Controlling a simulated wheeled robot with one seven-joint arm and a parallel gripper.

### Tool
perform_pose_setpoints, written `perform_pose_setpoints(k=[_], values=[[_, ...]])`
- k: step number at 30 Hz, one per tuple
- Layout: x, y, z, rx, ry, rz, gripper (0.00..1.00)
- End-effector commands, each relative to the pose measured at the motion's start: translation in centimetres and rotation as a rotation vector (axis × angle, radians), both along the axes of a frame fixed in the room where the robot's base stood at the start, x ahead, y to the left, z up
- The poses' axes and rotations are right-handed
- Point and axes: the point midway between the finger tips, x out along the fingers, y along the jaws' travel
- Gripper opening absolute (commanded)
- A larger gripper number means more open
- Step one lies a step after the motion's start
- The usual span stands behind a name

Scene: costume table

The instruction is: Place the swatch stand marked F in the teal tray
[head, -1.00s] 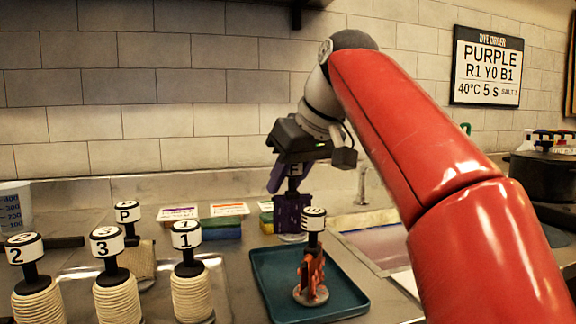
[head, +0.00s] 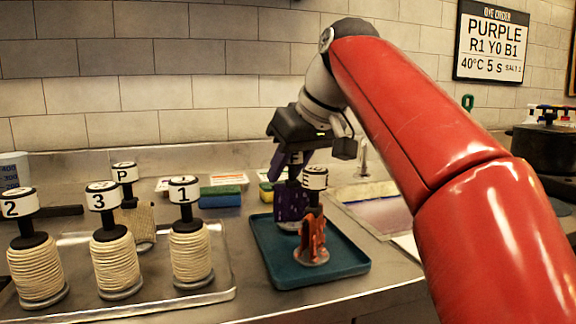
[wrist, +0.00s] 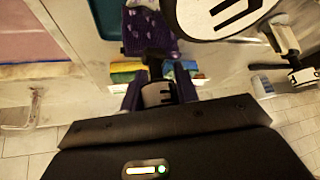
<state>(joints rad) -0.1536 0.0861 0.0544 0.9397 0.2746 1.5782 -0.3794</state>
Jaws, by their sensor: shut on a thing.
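The swatch stand marked F (head: 291,202) has a black-and-white knob and purple cloth, and stands upright. My gripper (head: 292,160) is shut on its knob, which also shows between the fingers in the wrist view (wrist: 158,94). The stand's foot is over the back left part of the teal tray (head: 262,244). I cannot tell whether the foot touches the tray. The stand marked E (head: 313,240), with orange cloth, stands in the tray in front of it and partly hides it. E's label looms large in the wrist view (wrist: 222,14).
Stands marked 2 (head: 37,268), 3 (head: 113,262), 1 (head: 190,250) and P (head: 138,220) are on a metal tray (head: 222,268) at left. A blue and green sponge (head: 220,196) lies behind the teal tray. A dark pot (head: 545,150) is at far right.

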Motion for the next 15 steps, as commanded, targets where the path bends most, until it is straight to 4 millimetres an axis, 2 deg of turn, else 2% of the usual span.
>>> perform_pose_setpoints(k=[15], values=[[-0.02, 0.00, -0.65, 0.001, -0.002, -0.001, 0.00]])
